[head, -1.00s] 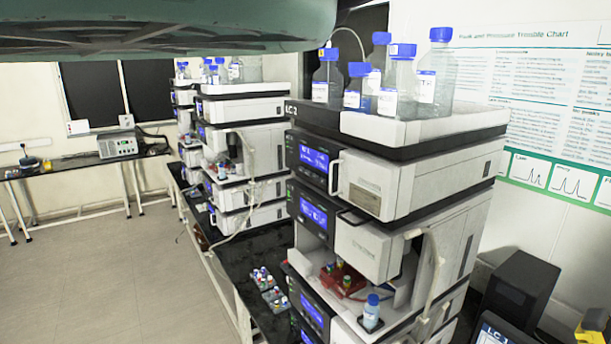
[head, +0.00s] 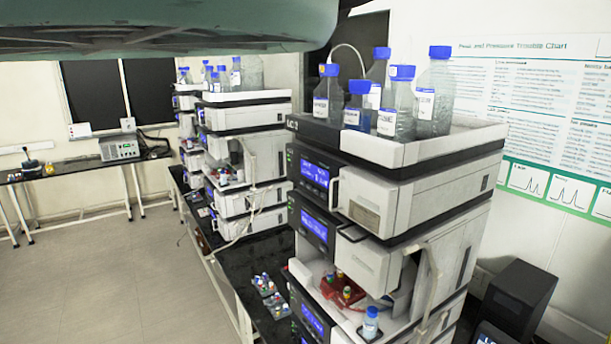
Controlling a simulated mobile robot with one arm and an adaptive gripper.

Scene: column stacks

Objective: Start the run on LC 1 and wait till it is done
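The nearest column stack (head: 425,178) stands right of centre, with lit blue displays on its modules. The label on its top edge begins with "LC"; its number is too blurred to be sure of. An open bay low in it holds a red vial rack (head: 343,290) and a small blue-capped bottle (head: 370,323). A screen (head: 490,335) is just visible at the bottom edge, with most of it cut off. A second stack (head: 245,119) stands farther back, with another partly hidden behind it. I cannot read which is LC 1. My gripper is not in view.
Several blue-capped bottles (head: 437,95) stand on the near stack's top tray. A black box (head: 520,296) stands at the lower right. Vial racks (head: 271,293) lie on the dark bench. The floor (head: 120,270) at the left is clear.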

